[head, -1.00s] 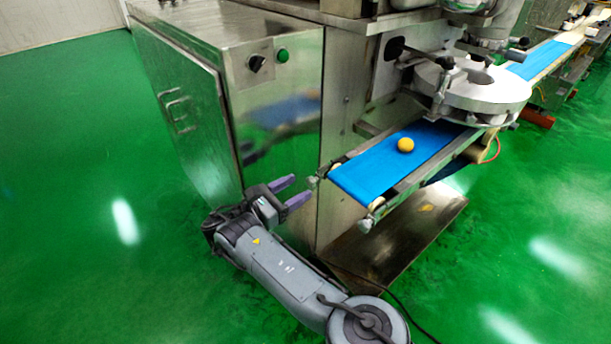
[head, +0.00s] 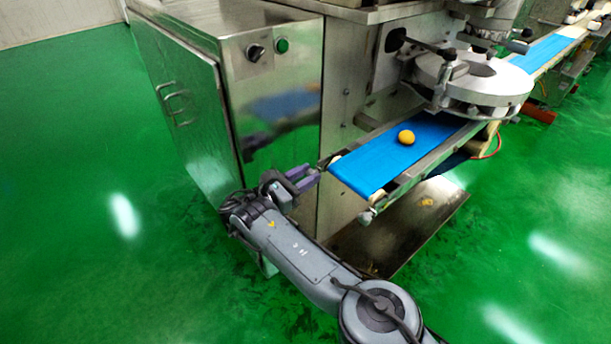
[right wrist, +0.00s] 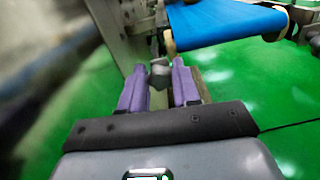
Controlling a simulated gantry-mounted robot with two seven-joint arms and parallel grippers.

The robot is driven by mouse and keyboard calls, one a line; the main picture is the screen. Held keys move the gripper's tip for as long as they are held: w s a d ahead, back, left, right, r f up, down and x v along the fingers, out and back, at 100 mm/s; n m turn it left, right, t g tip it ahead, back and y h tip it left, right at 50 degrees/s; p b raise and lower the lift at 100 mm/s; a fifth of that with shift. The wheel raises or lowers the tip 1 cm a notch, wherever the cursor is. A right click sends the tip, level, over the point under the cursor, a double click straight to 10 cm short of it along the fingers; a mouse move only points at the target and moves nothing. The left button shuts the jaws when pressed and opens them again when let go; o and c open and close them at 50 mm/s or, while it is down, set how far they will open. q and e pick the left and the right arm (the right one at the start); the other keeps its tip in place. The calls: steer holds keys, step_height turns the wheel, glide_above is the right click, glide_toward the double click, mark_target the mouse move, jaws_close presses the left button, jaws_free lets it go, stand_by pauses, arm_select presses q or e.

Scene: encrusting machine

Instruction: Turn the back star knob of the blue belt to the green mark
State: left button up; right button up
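The blue belt (head: 385,160) runs out from the machine with a round yellow ball (head: 406,137) on it. In the right wrist view the belt (right wrist: 225,22) is at the top. A small grey star knob (right wrist: 160,72) shows between and just ahead of the purple fingertips of my right gripper (right wrist: 160,74). The fingers stand apart, with gaps beside the knob. In the head view my right gripper (head: 312,176) is at the belt's near left corner, and the knob is too small to make out. I cannot see a green mark. My left gripper is not in view.
A steel cabinet (head: 285,110) with a black switch (head: 256,52) and a green button (head: 282,45) stands left of the belt. A metal plate (head: 425,215) lies below the belt. The green floor in front is clear.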

steer(key=shift+c, duration=0.9)
